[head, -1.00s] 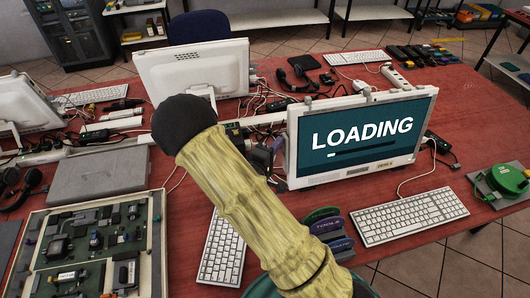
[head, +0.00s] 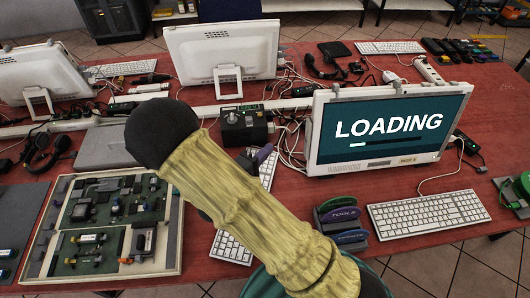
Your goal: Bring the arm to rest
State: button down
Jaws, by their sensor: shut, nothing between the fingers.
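My arm, with a yellow-green, bamboo-like link and a black rounded end, rises from the bottom of the head view and leans up to the left. It passes in front of the red table (head: 478,107). My gripper cannot be made out in this view, so its jaws do not show. The arm's black end appears in front of a grey closed case (head: 103,150) and the table behind it. I see nothing carried by the arm.
A monitor reading LOADING (head: 385,127) stands right of my arm, with a white keyboard (head: 428,212) in front. A circuit board tray (head: 105,222) lies left. The arm partly hides another keyboard (head: 232,249). A black knobbed box (head: 245,125) and cables lie behind the arm.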

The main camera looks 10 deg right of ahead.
dwell(0.4)
jog(key=w+d+r+m+g+y+p, duration=0.1)
jog(key=w+d+m+g+y+p, duration=0.15)
jog(key=w+m+y, duration=0.4)
jog(key=s+d+r+m+g+y+p, duration=0.1)
jog(key=s+d+r+g+y, duration=0.1)
jog(key=s, duration=0.7)
jog(key=s+d+r+m+g+y+p, duration=0.1)
jog(key=s+d+r+m+g+y, duration=0.1)
jog(key=s+d+r+g, duration=0.3)
jog(key=s+r+g+y, duration=0.1)
jog(key=s+r, duration=0.1)
jog(key=s, duration=0.2)
jog(key=shift+d+y, duration=0.3)
jog(key=shift+y, duration=0.05)
